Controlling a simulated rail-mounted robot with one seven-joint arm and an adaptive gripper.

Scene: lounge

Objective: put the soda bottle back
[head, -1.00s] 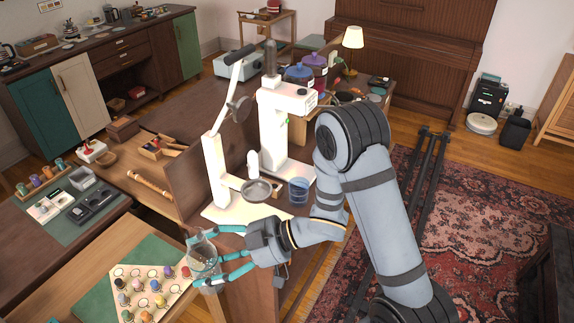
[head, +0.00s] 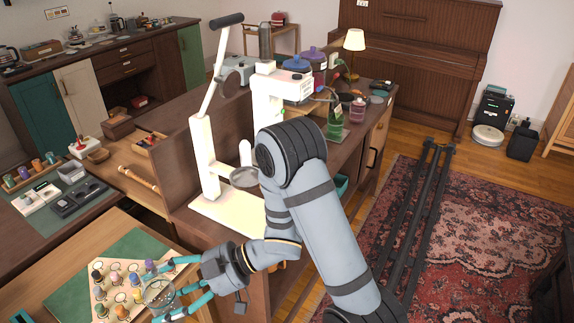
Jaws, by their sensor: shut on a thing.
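My gripper (head: 172,291) with teal fingers is shut on a clear, see-through vessel (head: 157,293) at the lower left. It looks like glass, and I see its round outline from above; I cannot tell whether it is the soda bottle. The vessel is over or beside the right side of a triangular board (head: 108,313) with several coloured pegs, and its base is unclear.
A white lever press (head: 204,160) and a white machine (head: 268,98) stand on the middle table, partly behind my arm. A tray of small jars (head: 30,173) is at the far left. The patterned rug (head: 480,230) on the right is mostly clear.

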